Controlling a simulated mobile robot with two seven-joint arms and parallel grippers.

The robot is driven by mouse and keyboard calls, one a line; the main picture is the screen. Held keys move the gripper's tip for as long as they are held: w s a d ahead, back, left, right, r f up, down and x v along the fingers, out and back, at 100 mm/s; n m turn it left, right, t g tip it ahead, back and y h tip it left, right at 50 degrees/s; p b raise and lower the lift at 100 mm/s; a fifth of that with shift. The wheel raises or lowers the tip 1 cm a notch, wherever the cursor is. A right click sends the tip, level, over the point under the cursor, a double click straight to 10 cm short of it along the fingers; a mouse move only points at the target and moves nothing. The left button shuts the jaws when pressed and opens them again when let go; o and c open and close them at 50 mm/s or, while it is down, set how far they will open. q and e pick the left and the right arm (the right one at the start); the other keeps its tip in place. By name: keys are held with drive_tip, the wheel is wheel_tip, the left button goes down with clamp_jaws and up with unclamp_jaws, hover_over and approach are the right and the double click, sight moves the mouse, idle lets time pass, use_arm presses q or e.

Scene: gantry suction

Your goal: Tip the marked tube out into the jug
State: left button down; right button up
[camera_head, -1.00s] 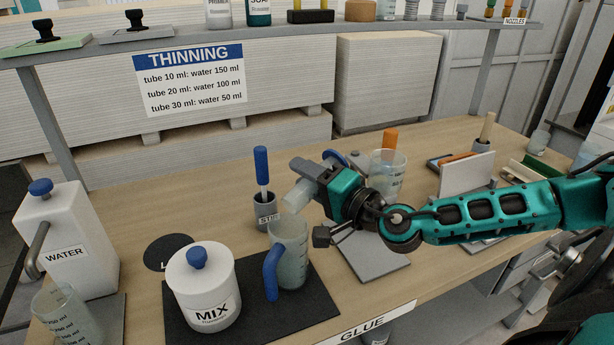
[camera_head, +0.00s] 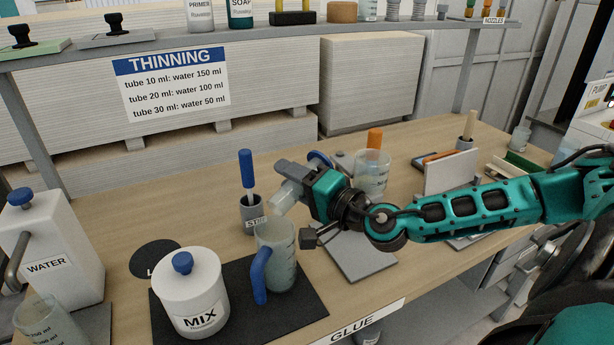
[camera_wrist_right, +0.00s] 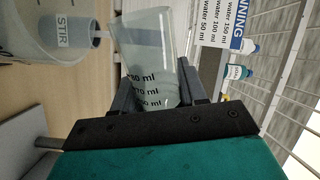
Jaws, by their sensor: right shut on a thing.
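My right gripper (camera_head: 300,184) is shut on a clear tube (camera_head: 284,199). The tube is tilted, its lower end pointing down and left just above the mouth of the jug. In the right wrist view the tube (camera_wrist_right: 150,50) sits between the two grey fingers and shows black ml marks. The jug (camera_head: 279,262) is clear with a blue handle and stands upright on a dark mat (camera_head: 290,312). I cannot tell how much liquid is in the tube or the jug. My left gripper is not in view.
A white MIX pot (camera_head: 190,290) stands left of the jug. A STIR holder (camera_head: 253,214) with a blue-handled tool is behind it. A WATER container (camera_head: 55,245) and a measuring cup (camera_head: 45,325) are at left. Another clear beaker (camera_head: 371,175) is behind my right arm.

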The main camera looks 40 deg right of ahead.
drive_tip(key=shift+r, duration=0.1)
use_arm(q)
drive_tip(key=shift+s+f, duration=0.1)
use_arm(e)
wheel_tip(320, 180, up, 13)
idle(1.1)
